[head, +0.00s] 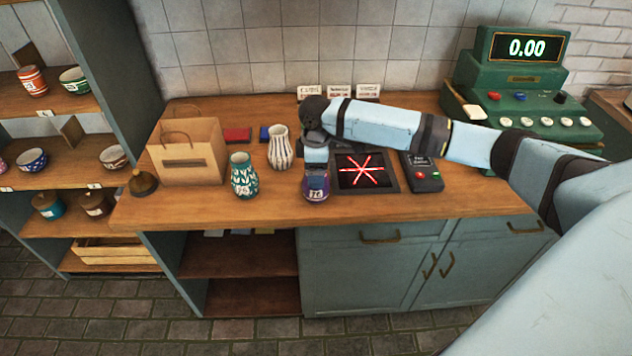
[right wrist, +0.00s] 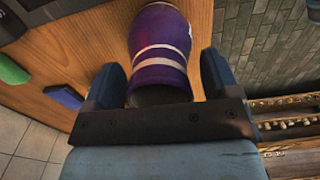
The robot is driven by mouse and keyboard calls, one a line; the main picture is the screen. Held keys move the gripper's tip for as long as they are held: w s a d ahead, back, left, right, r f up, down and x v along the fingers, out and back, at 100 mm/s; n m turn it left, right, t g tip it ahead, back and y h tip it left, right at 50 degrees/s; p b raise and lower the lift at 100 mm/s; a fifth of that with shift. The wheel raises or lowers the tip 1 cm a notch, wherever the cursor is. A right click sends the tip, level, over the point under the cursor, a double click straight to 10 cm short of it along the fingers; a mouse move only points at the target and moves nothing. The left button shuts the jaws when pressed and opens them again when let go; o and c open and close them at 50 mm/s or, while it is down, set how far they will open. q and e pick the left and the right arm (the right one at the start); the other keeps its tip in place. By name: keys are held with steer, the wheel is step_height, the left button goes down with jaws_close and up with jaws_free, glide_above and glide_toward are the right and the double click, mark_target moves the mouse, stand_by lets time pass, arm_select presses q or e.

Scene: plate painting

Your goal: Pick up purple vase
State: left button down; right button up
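The purple vase (head: 316,186) stands upright on the wooden counter, left of the scanner plate with red lines. In the right wrist view the purple vase (right wrist: 160,50), with white bands, lies between the two fingers of my right gripper (right wrist: 161,78). The fingers are spread on either side of it, with a visible gap on the right side; the left finger is very close to it. In the head view my right gripper (head: 316,166) is at the vase's top, partly hiding it. My left gripper is not in view.
A green patterned vase (head: 244,177) and a white striped vase (head: 280,148) stand to the left. A paper bag (head: 187,152) and a bell (head: 143,182) are further left. The scanner (head: 391,182), card terminal (head: 423,175) and green cash register (head: 520,85) are right.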

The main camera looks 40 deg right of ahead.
steer(key=c, duration=1.3)
steer(key=shift+o, duration=0.2)
steer(key=shift+r, duration=0.1)
